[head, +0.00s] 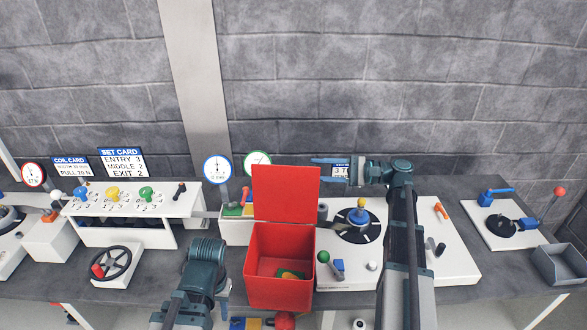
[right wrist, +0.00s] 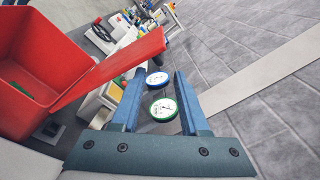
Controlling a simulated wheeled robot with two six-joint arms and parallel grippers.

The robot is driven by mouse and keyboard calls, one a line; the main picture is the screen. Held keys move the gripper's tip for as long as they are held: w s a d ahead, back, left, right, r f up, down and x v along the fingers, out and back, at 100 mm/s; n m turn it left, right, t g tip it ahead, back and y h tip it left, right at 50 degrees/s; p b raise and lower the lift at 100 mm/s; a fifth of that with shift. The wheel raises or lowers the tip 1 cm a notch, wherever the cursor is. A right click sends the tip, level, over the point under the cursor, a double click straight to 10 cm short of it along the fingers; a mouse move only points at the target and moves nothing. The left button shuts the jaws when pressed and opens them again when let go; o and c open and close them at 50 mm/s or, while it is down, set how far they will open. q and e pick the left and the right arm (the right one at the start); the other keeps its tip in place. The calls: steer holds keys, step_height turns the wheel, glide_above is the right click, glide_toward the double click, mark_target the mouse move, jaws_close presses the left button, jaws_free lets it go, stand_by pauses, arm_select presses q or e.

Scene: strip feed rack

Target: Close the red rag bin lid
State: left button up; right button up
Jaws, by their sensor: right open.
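The red rag bin (head: 262,287) stands on the bench with its mouth open and a green and yellow item inside. Its red lid (head: 285,193) stands raised at the back edge. In the right wrist view the bin (right wrist: 30,55) is at the left, and the lid (right wrist: 115,68) slants up beside my left-hand finger. My right gripper (head: 322,161) is at the lid's upper right corner, pointing left. The right wrist view shows it open and empty (right wrist: 158,80); contact with the lid is unclear. My left gripper (head: 226,292) hangs left of the bin, its fingers mostly hidden.
A white panel with a black dial (head: 359,224) and knobs lies right of the bin, under my right arm. A handwheel (head: 111,262) and a lever rack (head: 130,200) are at the left. Round gauges (head: 217,169) stand behind. A grey tray (head: 562,264) sits far right.

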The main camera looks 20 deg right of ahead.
mark_target(294, 169)
steer(key=x, duration=0.7)
steer(key=shift+a, duration=0.2)
jaws_close()
stand_by(1.2)
